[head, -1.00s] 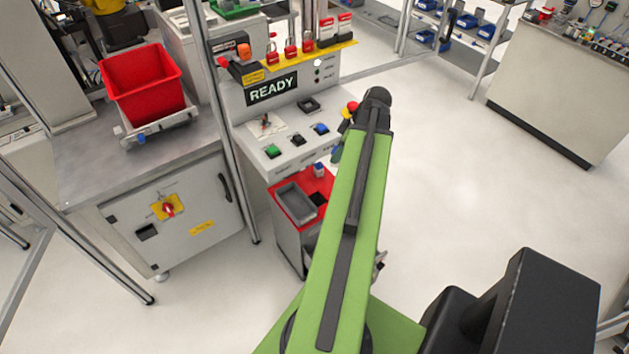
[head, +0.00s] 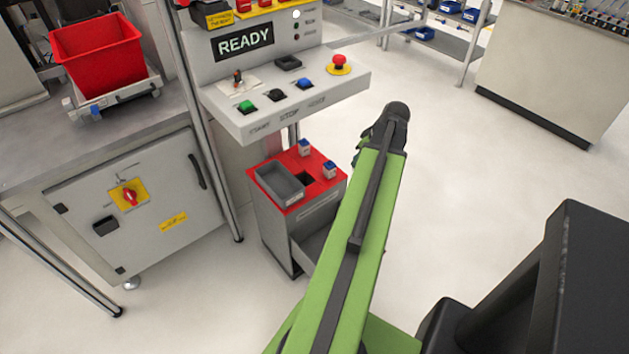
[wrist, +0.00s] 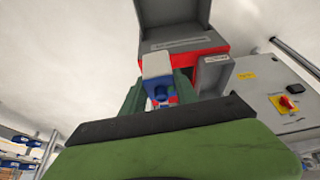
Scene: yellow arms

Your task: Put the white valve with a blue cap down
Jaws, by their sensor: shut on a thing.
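In the wrist view, my gripper (wrist: 157,92) is shut on a white valve with a blue cap (wrist: 156,65), its white body between the green fingers. In the head view, my gripper is mostly hidden behind my green arm; only a dark part of it shows (head: 362,150). Two small white and blue valves show at the red-topped stand (head: 262,169): one at the far edge (head: 305,147) and one near the right edge (head: 329,168). Whether the held valve touches the red top, I cannot tell.
A grey tray (head: 280,183) lies on the red top beside a dark square opening (head: 305,180). The control panel (head: 290,100) with a red button overhangs behind it. A grey cabinet (head: 130,205) and a metal post stand to the left.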

